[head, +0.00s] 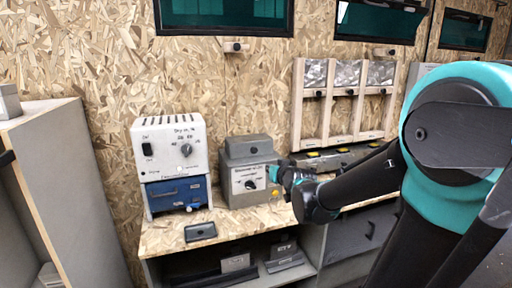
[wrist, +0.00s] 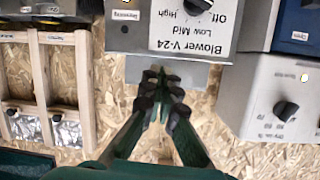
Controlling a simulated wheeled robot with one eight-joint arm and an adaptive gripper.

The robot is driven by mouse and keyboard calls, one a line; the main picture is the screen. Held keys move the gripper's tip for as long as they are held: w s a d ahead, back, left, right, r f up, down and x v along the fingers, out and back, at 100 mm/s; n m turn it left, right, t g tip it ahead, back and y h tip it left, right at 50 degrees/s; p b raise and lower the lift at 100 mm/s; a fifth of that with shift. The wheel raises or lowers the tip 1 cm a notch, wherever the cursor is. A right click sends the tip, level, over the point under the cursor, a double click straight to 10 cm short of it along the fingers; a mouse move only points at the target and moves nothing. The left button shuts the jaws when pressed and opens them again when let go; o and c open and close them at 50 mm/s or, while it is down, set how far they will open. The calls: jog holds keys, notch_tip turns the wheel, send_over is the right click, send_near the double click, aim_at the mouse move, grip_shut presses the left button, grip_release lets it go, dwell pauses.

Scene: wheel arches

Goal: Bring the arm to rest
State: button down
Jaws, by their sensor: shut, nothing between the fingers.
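My arm (head: 370,175) reaches in from the right of the head view, stretched toward the workbench. My gripper (head: 275,174) is in front of the right side of the grey blower box (head: 236,190), close to its white dial panel. In the wrist view my gripper (wrist: 162,75) is shut and empty, with its fingertips together. The wrist view is upside down and shows the blower's panel (wrist: 160,35) with a black knob (wrist: 198,4) just beyond the fingertips. I cannot tell whether the fingertips touch the box.
A white unit (head: 168,140) stands on a blue box (head: 176,194) left of the blower. A small dark case (head: 200,232) lies at the bench's front edge (head: 160,239). A wooden rack (head: 340,125) is on the wall at right. A grey cabinet (head: 75,190) stands at left.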

jog(key=s+d+f+g+h, duration=0.2)
jog(key=s+d+f+g, duration=0.3)
jog(key=s+f, duration=0.5)
jog(key=s+d+f+m+g+h, duration=0.1)
jog(key=s+d+f+g, duration=0.4)
jog(key=s+f, duration=0.6)
jog(key=s+d, duration=0.1)
jog(key=s, duration=0.4)
jog(key=shift+s+d+m+h, duration=0.3)
jog(key=shift+d+h, duration=0.1)
